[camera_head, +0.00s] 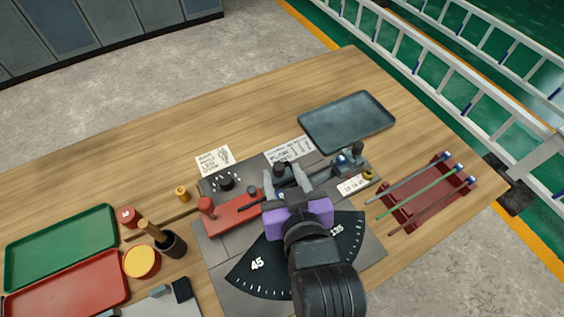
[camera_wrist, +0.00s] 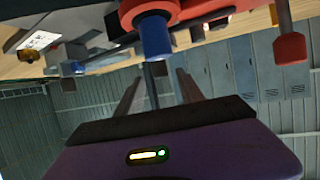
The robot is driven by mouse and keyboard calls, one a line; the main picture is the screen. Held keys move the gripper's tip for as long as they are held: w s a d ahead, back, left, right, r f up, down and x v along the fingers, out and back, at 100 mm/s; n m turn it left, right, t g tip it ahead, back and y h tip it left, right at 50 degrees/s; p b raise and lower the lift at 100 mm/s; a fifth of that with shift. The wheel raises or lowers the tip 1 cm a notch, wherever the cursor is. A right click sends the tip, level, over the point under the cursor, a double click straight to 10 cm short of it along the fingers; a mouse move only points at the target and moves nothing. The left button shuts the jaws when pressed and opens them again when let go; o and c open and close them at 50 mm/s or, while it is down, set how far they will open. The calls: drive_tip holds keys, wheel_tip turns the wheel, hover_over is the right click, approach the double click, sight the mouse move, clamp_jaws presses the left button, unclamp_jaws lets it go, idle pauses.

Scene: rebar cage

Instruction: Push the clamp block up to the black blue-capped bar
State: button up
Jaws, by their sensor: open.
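My gripper (camera_head: 285,178) is over the bending fixture in the middle of the bench, its fingers apart. In the wrist view its two fingers (camera_wrist: 157,92) point away on either side of a dark rod. A dark bar (camera_head: 249,208) shows left of my gripper beside the red block; its middle is hidden by my gripper. A blue cap (camera_head: 342,159) shows to the right, by a dark grey block with a black knob (camera_head: 358,148), which looks like the clamp block. I cannot tell whether block and bar touch. A blue cylinder in a red collar (camera_wrist: 154,36) is close in the wrist view.
A red block with an upright red post (camera_head: 207,206) stands left of my gripper. A red rack (camera_head: 425,195) holds several coloured rods at the right. A grey tray (camera_head: 347,121) lies behind. Green (camera_head: 62,247) and red trays and a dark cup (camera_head: 172,243) stand at the left.

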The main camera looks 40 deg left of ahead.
sight(280, 170)
drive_tip(key=shift+x, duration=2)
clamp_jaws()
